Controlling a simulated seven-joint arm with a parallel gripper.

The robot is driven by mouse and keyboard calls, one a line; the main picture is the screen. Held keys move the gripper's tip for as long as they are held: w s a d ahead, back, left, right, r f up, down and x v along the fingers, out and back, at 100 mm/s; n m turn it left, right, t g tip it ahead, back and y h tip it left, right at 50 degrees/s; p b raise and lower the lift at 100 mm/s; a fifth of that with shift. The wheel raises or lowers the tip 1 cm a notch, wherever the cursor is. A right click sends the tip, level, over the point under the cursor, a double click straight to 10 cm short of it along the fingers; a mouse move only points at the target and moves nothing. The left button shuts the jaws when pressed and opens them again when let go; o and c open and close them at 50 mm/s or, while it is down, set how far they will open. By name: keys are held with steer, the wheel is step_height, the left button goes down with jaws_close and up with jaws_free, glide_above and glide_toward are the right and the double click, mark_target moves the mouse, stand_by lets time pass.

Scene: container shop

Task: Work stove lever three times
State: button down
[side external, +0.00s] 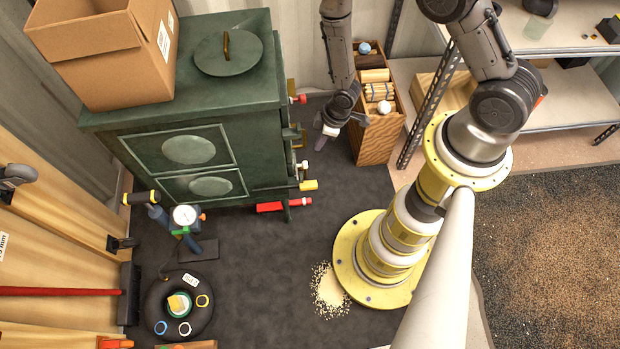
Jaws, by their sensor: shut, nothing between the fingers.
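I cannot tell which is the lever. My gripper (321,142) points down just right of these handles, apart from them as far as I can see. It is shut and holds nothing.
An open cardboard box (115,60) sits on the stove. A wooden crate (376,147) of rolls and a metal shelf upright (430,105) stand right of my gripper. A hand pump with a gauge (184,216) stands front left.

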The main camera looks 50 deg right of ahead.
steer(key=s+a+f+n, duration=0.1)
steer(key=s+a+f+n+y, duration=0.1)
steer(key=shift+a+f+n, duration=0.15)
steer(key=shift+a+n, duration=0.15)
steer(key=shift+n, duration=0.1)
glide_above(307, 184)
steer(key=f, duration=1.1)
steer(key=shift+s+d+f, duration=0.3)
steer(key=shift+s, duration=0.1)
steer(key=shift+f, duration=1)
